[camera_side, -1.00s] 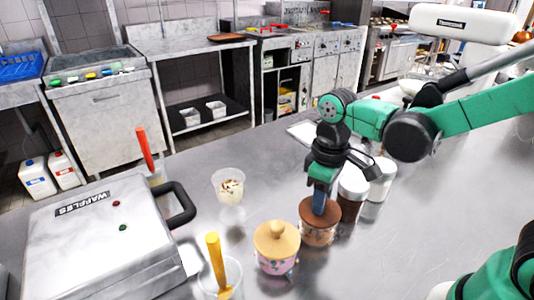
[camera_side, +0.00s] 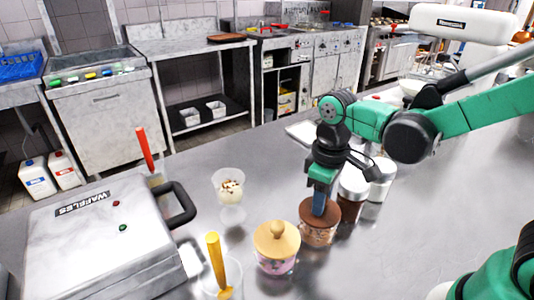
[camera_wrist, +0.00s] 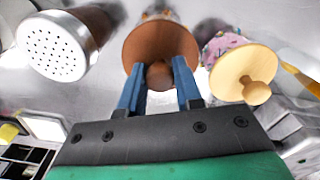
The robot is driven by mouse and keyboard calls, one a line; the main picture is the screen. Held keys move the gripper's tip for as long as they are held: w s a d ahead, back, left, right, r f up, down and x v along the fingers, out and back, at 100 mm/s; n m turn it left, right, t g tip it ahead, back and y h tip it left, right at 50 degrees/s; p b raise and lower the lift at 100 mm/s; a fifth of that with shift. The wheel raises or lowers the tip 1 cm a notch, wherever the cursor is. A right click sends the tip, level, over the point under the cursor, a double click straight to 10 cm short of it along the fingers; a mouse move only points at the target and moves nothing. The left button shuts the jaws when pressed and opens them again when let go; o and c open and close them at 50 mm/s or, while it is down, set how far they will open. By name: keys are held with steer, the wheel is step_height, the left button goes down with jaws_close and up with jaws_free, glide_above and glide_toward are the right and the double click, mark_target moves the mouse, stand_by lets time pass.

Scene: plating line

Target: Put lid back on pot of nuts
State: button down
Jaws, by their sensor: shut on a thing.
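The brown wooden lid (camera_side: 306,213) sits at the top of a small clear pot with brown contents (camera_side: 318,236) in the side view. The lid looks level and lined up with the pot; I cannot tell whether it is fully seated. My gripper (camera_side: 318,204) points down over it. In the wrist view, the blue fingers of my gripper (camera_wrist: 160,86) are shut on the round knob of the brown lid (camera_wrist: 150,45). The lid hides most of the pot there; only a sliver of the pot (camera_wrist: 160,13) shows beyond it.
A pink sprinkle pot with a pale lid (camera_side: 277,240) stands close left of the nut pot. Shakers (camera_side: 352,190) stand close behind right. A dessert glass (camera_side: 230,190), a cup with a yellow handle (camera_side: 215,262) and a waffle maker (camera_side: 100,235) are farther left. The counter at right is clear.

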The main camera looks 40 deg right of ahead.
steer(key=shift+f, duration=0.1)
stand_by(0.7)
steer(key=shift+c, duration=0.2)
jaws_free()
stand_by(0.4)
steer(key=shift+r, duration=3.55)
jaws_close()
